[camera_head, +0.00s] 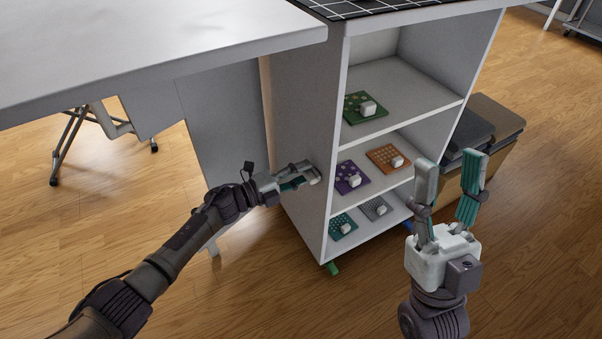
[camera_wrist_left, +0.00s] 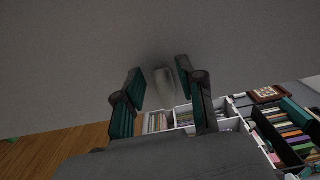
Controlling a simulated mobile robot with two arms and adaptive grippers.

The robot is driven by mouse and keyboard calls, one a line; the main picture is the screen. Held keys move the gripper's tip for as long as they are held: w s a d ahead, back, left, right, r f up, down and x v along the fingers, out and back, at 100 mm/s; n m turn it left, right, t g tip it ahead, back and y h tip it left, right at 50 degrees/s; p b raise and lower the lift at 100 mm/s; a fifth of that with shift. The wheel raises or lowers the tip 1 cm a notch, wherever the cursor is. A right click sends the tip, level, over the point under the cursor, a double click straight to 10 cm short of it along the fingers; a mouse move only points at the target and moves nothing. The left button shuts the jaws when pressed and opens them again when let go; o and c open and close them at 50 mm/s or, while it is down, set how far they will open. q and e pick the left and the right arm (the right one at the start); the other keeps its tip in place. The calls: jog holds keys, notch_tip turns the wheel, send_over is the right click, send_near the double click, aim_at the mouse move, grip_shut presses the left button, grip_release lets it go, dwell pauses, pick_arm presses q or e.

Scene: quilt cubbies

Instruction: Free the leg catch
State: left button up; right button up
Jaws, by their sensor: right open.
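My left gripper (camera_head: 302,178) is at the side panel of the white cubby unit (camera_head: 300,110), below the overhanging table top. In the left wrist view its two teal-padded fingers (camera_wrist_left: 160,82) are apart, on either side of a small pale grey rounded piece (camera_wrist_left: 164,90) that stands by a plain grey surface. This piece may be the leg catch; I cannot tell whether a finger touches it. In the head view the gripper hides that spot. My right gripper (camera_head: 450,165) is open and empty, upright in front of the cubby unit's right side.
A pale table top (camera_head: 150,45) overhangs the left side. Cubby shelves hold a green quilt square (camera_head: 356,104), a purple one (camera_head: 345,180), an orange one (camera_head: 380,155) and others, with white blocks on them. Dark-topped boxes (camera_head: 495,118) stand right of the unit.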

pick_arm(q)
jog(key=v, duration=1.2)
dwell(0.4)
